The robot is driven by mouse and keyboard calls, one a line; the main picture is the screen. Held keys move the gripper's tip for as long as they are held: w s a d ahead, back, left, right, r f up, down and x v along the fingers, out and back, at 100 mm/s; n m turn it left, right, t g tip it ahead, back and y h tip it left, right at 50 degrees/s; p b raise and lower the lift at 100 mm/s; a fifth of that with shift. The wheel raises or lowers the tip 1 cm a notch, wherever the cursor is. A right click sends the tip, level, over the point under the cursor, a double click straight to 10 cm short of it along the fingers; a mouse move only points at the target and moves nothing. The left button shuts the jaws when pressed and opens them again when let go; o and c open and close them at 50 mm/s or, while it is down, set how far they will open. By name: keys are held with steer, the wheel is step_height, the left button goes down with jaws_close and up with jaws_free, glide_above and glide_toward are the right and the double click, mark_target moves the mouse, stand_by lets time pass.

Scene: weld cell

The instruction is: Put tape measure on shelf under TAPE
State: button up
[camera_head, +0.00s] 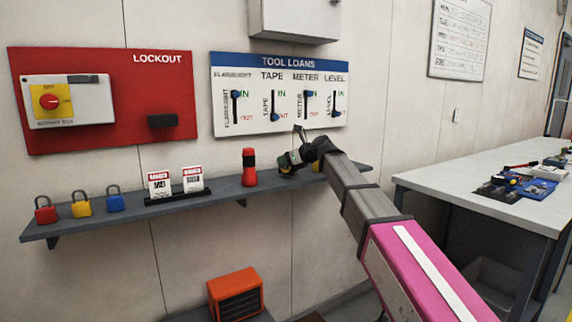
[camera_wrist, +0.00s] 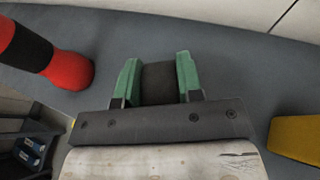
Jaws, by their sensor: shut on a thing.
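My gripper (camera_wrist: 158,80) is shut on a dark block, which I take to be the tape measure (camera_wrist: 158,85), between its green finger pads. In the head view my gripper (camera_head: 291,158) is at the wall shelf (camera_head: 225,190), right of the red flashlight and below the tool board. The TAPE label (camera_head: 271,76) is on the TOOL LOANS board (camera_head: 280,95), up and slightly left of my gripper. The TAPE slider (camera_head: 275,116) is down at OUT. The held thing is mostly hidden in the head view; I cannot tell whether it touches the shelf.
A red and black flashlight (camera_head: 249,167) stands left of my gripper. A yellow thing (camera_wrist: 297,138) is on the shelf to the right, mostly behind my arm in the head view. Padlocks (camera_head: 81,204) and danger tags (camera_head: 160,184) occupy the shelf's left. A workbench (camera_head: 450,190) stands right.

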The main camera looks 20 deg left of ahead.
steer(key=shift+f, duration=0.5)
steer(key=shift+f, duration=0.1)
steer(key=o, duration=1.1)
steer(key=shift+c, duration=0.2)
